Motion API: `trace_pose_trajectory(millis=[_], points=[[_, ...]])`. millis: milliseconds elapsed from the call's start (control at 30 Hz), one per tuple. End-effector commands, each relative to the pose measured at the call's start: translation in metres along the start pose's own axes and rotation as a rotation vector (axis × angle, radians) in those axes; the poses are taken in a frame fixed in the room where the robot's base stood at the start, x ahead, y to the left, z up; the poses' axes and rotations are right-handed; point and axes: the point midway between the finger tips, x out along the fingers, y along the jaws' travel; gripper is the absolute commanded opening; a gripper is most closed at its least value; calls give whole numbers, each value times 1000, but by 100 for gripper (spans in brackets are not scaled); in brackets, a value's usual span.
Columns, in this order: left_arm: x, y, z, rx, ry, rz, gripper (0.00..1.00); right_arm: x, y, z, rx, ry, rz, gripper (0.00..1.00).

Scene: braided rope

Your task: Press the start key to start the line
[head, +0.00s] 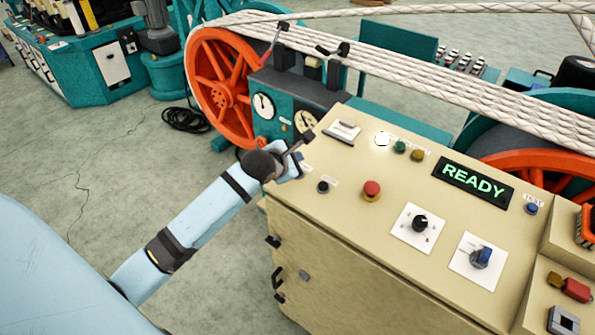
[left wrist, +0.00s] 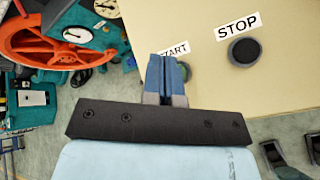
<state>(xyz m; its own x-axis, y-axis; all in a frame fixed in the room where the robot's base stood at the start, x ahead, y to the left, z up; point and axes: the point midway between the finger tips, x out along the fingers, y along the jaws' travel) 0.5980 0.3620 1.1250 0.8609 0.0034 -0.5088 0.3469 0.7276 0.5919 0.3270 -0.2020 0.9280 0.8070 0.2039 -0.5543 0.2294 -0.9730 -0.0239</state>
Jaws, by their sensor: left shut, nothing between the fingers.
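The cream control panel (head: 300,205) carries the keys. In the left wrist view a START label (left wrist: 176,49) is partly covered by my left gripper (left wrist: 167,72). A dark round key (left wrist: 245,52) sits under a STOP label (left wrist: 238,26); this stop key also shows in the head view (head: 323,187). My left gripper (head: 297,163) is shut and empty at the panel's left edge, over the start spot. I cannot tell whether its tips touch the key. My right gripper is not in view.
A red button (head: 372,189), black knob (head: 420,223) and blue switch (head: 481,257) are farther right on the panel. The display (head: 473,186) reads READY. An orange wheel (head: 222,90), gauges (head: 263,105) and braided rope (head: 430,75) lie behind.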

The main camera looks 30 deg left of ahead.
Motion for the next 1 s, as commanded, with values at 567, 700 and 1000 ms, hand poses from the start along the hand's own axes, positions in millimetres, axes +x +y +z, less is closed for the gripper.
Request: trace_pose_trajectory(millis=[567,700,1000], points=[[14,-11,-10,-1,1,-1,0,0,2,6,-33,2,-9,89],[13,-11,-10,-1,1,-1,0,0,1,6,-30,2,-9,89],[13,-10,-10,-1,1,-1,0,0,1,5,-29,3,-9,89]])
